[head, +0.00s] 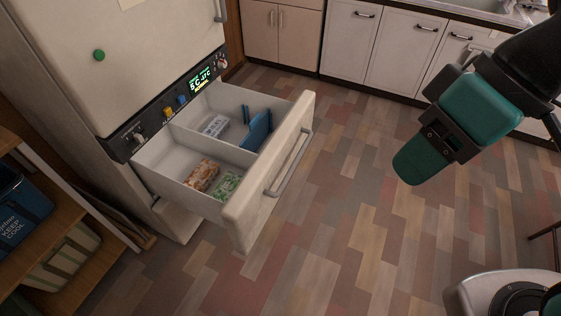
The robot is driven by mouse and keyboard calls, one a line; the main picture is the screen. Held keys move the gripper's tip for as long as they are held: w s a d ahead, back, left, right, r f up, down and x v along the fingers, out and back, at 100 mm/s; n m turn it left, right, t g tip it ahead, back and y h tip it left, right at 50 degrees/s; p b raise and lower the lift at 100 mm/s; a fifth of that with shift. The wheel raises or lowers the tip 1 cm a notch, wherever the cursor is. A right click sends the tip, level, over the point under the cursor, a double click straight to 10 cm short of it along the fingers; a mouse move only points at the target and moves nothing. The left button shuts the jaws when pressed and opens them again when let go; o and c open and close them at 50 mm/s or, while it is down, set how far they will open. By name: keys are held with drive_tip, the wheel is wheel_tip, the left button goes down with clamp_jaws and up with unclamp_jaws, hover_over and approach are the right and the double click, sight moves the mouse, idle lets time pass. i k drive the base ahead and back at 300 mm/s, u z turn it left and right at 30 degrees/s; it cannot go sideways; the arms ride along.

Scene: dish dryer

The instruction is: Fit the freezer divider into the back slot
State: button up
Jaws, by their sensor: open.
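The freezer drawer (268,172) is pulled out of the white fridge in the head view. A blue panel, which looks like the freezer divider (258,131), stands tilted in its far compartment, near the drawer front. A small blue upright piece (246,114) shows at the far wall beside it; I cannot tell if the two are joined. A white partition (208,146) splits the drawer. The back slot cannot be made out. My gripper (411,169) is open and empty over the floor, right of the drawer and well apart from it.
A blue-and-white pack (215,126) lies in the far compartment. An orange pack (202,175) and a green pack (225,184) lie in the near one. The drawer handle (288,165) sticks out. Shelves (75,272) stand at left, cabinets (350,42) behind. Floor between is clear.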

sight(162, 164)
drive_tip(key=z, duration=0.15)
drive_tip(key=k, duration=0.35)
drive_tip(key=u, duration=0.95)
drive_tip(key=i, duration=1.6)
drive_tip(key=z, duration=0.5)
